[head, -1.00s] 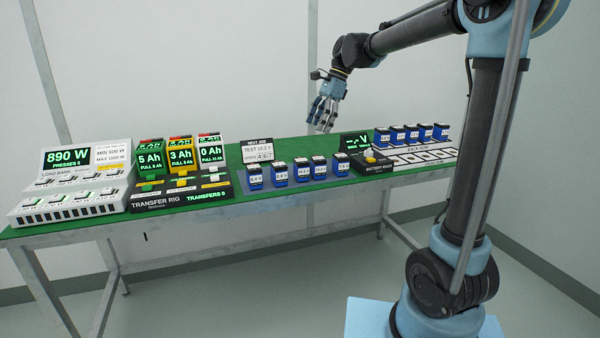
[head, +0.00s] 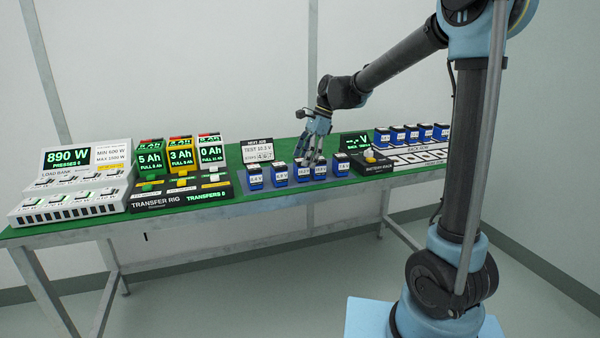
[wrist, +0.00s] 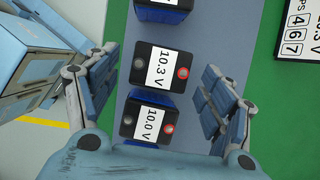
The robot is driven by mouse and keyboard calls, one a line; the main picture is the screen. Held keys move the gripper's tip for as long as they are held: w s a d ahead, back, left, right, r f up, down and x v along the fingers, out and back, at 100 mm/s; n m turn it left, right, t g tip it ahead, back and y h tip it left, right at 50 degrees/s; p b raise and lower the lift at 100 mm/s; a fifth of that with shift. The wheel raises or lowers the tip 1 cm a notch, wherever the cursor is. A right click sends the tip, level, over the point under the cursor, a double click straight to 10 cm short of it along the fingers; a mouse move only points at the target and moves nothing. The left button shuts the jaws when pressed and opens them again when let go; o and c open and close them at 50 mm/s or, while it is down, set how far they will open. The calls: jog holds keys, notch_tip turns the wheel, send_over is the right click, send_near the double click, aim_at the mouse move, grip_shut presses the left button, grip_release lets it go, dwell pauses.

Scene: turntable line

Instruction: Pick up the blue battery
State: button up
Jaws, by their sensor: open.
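Several blue batteries with black tops and white voltage labels stand in a row on a grey-blue mat (wrist: 189,125). In the wrist view, the battery labelled 10.3 V (wrist: 158,68) lies between my open fingers, and the one labelled 10.0 V (wrist: 147,118) is beside it, nearer my palm. Part of another battery (wrist: 165,12) shows at the top edge. My gripper (head: 312,160) is open and empty, pointing down just over the middle of the row. In the head view its fingers partly cover the batteries there; I cannot tell whether they touch any.
A job card (head: 257,150) reading TEST 10.3 V stands behind the row. The transfer rig (head: 180,195) and load bank (head: 70,185) are to the left. A battery rack unit (head: 372,162) and more blue batteries (head: 412,134) are to the right. Green table (head: 230,217) shows around the mat.

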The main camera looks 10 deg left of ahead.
aim_at(296, 180)
jog(key=shift+x, duration=2.3)
jog(key=shift+d, duration=0.2)
jog(key=shift+c, duration=0.6)
jog(key=c, duration=1.3)
